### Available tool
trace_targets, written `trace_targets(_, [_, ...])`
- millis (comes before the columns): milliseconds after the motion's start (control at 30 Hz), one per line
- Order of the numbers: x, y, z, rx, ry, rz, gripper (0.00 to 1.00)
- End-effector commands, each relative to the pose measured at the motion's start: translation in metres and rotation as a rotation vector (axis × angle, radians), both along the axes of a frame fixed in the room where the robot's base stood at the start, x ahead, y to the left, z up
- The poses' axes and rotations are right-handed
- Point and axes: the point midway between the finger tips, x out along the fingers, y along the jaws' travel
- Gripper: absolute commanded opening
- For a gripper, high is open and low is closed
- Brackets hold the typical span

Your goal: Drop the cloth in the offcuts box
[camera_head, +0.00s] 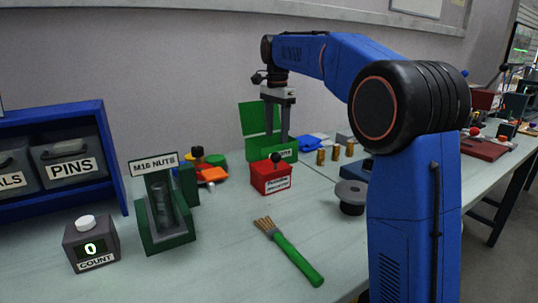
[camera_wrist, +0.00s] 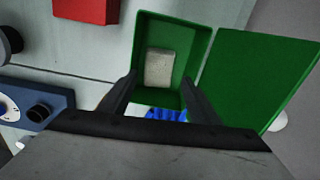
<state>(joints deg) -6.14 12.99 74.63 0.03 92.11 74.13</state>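A green box (camera_wrist: 200,48) stands open in the wrist view, its green lid (camera_wrist: 255,75) swung out to the right. A pale, textured rectangular piece (camera_wrist: 159,68) lies inside on its floor; it looks like folded cloth, but I cannot be sure. In the head view the box (camera_head: 284,152) stands by the wall, its label partly unreadable. My gripper (camera_head: 285,136) points down over the box. In the wrist view its two fingers (camera_wrist: 158,95) are apart with nothing held between them. A crumpled blue piece (camera_head: 311,143) lies on the table right of the box, perhaps also cloth.
A red box (camera_head: 271,177) with a black knob stands in front of the green box. Brass cylinders (camera_head: 335,153) and a dark spool (camera_head: 350,197) are to the right. A green-handled brush (camera_head: 290,253) lies in front. The M16 nuts holder (camera_head: 165,210) stands left.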

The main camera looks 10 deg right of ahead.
Motion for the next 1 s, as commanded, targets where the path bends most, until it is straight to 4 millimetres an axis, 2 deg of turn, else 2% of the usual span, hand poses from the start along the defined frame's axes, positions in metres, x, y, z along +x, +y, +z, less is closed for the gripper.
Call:
trace_targets(233, [-0.002,-0.001,0.0,-0.001,0.008,0.0,0.68])
trace_targets(367, [-0.002,-0.001,0.008,-0.001,0.005,0.0,0.68])
trace_targets(800, [0.0,0.0,0.086,0.0,0.001,0.0,0.68])
trace_targets(1000, [0.001,0.0,0.109,-0.001,0.002,0.0,0.68])
